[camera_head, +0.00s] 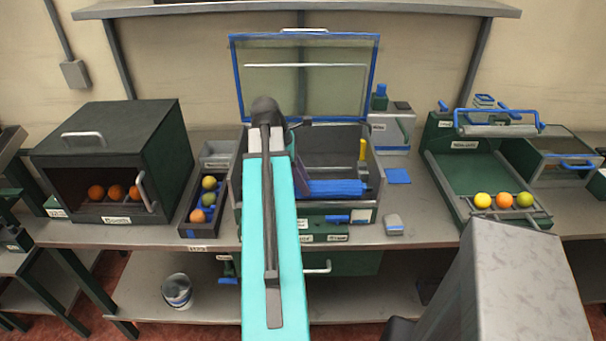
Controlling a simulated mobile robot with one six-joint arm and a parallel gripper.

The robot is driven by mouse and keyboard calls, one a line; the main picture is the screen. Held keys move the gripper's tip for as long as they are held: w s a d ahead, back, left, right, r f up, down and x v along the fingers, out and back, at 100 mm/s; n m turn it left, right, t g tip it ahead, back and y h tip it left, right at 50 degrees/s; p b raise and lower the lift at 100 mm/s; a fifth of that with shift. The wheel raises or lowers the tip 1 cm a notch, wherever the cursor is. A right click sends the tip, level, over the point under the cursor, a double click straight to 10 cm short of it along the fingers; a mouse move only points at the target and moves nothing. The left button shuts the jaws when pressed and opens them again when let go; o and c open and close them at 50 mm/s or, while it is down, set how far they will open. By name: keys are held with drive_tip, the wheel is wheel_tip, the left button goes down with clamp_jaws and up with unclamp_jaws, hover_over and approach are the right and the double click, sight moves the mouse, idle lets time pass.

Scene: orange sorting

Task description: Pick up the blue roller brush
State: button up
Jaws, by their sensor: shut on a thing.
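The blue roller brush (338,188) appears as a long blue piece lying across the front of the open green box (366,203). My turquoise arm reaches up over the box's left side and hides part of its inside. My gripper (303,180) is down in the box, mostly hidden behind the arm, at the left end of the blue piece. It is shut on that piece. The fingertips and the exact contact are too small and covered to make out.
The box's clear blue-framed lid (304,38) stands open behind. A yellow-handled tool (362,149) stands at the box's right. A dark oven-like box (115,145) with oranges is at left. A green tray (470,172) with fruit and a blue-ended roller (500,129) is at right.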

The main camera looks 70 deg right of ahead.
drive_tip(key=shift+s+a+b, duration=0.15)
drive_tip(key=shift+s+a, duration=0.15)
drive_tip(key=shift+a, duration=0.45)
drive_tip(key=shift+s+a+b, duration=0.1)
drive_tip(key=shift+s+a, duration=0.2)
drive_tip(key=shift+a, duration=0.5)
drive_tip(key=shift+s+a+b, duration=0.15)
drive_tip(key=shift+s+a, duration=0.15)
drive_tip(key=shift+a, duration=0.45)
drive_tip(key=shift+s, duration=0.1)
